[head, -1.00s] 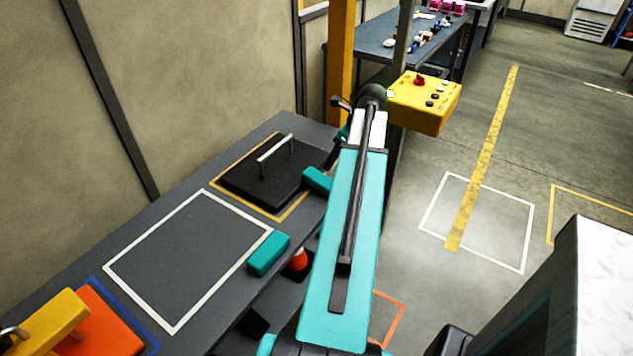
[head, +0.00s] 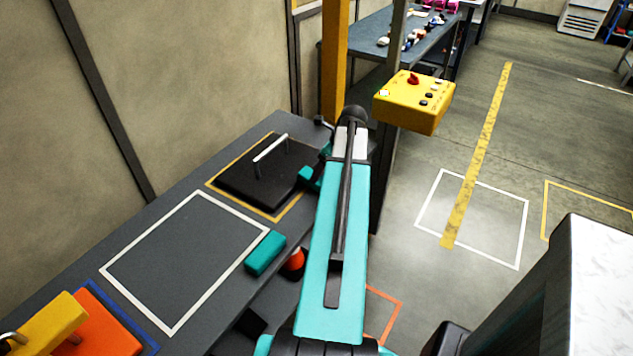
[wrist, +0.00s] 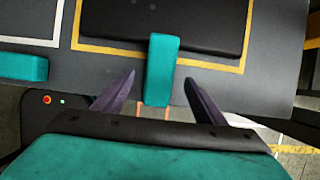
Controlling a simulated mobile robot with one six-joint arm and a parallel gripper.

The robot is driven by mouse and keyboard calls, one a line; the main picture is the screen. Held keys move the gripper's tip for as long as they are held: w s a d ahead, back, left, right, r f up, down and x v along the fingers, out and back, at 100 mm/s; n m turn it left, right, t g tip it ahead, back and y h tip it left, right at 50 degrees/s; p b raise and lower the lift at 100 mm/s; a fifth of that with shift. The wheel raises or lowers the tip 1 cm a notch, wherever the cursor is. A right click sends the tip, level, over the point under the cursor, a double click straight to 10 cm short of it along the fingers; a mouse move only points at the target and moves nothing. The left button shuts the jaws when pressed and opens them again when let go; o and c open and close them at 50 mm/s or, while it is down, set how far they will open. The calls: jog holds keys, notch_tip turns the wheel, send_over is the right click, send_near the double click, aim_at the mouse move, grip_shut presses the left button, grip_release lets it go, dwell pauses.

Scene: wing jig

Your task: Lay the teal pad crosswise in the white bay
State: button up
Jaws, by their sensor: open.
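Two teal pads show. One pad (head: 266,254) lies along the right edge of the white bay, near the bench's front edge; part of it shows at the left of the wrist view (wrist: 22,67). The other pad (head: 308,177) is beside the black plate, partly hidden by my arm in the head view. In the wrist view this pad (wrist: 161,65) lies between the spread fingers of my gripper (wrist: 160,77), with gaps on both sides. My gripper is open and empty. The white bay (head: 228,208), a white outline on the bench, is empty.
A black plate with a metal handle (head: 250,180) lies in a yellow-outlined bay. Orange and yellow blocks (head: 100,325) sit by a blue outline at the near left. A yellow control box (head: 412,103) stands beyond my arm. The wall borders the bench's far side.

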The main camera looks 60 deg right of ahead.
jog(key=shift+w+f, duration=0.25)
jog(key=shift+f, duration=0.25)
jog(key=shift+p+x, duration=0.7)
jog(key=shift+x, duration=1.9)
jog(key=shift+w, duration=0.1)
jog(key=c, duration=1.2)
jog(key=shift+r, duration=0.15)
